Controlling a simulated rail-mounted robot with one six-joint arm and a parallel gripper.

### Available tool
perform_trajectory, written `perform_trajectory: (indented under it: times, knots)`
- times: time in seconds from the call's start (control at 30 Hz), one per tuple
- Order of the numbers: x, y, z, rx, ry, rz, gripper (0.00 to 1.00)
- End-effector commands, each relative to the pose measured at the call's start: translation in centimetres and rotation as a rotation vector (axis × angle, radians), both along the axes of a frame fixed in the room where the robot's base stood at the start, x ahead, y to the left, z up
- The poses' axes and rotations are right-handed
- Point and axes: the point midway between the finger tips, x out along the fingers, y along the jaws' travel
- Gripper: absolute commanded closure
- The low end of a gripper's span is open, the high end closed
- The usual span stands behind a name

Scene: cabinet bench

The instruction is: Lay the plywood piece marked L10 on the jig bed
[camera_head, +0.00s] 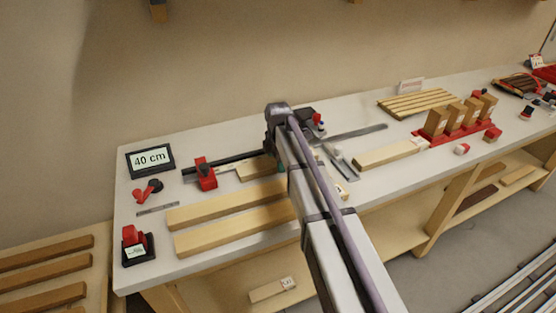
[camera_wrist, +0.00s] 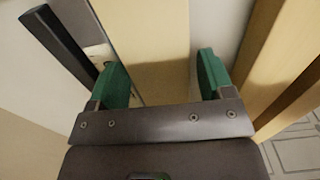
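My gripper (camera_head: 277,165) is low over the bench, beside a black rail with a red clamp (camera_head: 205,173). In the wrist view its green fingers (camera_wrist: 165,78) stand apart, with a pale flat wooden piece (camera_wrist: 150,35) between them. A gap shows at the right finger; contact at the left finger cannot be told. In the head view a pale piece (camera_head: 257,169) lies beside the rail, partly hidden by my arm. No L10 mark is readable. Other labelled pale pieces lie on the bench (camera_head: 390,153) and on the lower shelf (camera_head: 272,290). Which part is the jig bed is unclear.
Two long wooden strips (camera_head: 220,206) lie in front of the rail. A 40 cm sign (camera_head: 150,160) stands at the left. A red rack (camera_head: 455,132) with upright blocks and a slatted wooden stack (camera_head: 418,102) are to the right. My arm hides the bench middle.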

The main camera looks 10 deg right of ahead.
Motion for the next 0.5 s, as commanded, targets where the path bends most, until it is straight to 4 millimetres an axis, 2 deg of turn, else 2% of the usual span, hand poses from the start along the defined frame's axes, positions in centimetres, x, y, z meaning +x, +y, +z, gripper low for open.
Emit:
perform_trajectory:
  times: [0.1,0.33,0.5]
  knots:
    - [0.0,0.0,0.0,0.0,0.0,0.0,0.17]
    - [0.0,0.0,0.2,0.0,0.0,0.0,0.17]
    - [0.0,0.0,2.3,0.0,0.0,0.0,0.17]
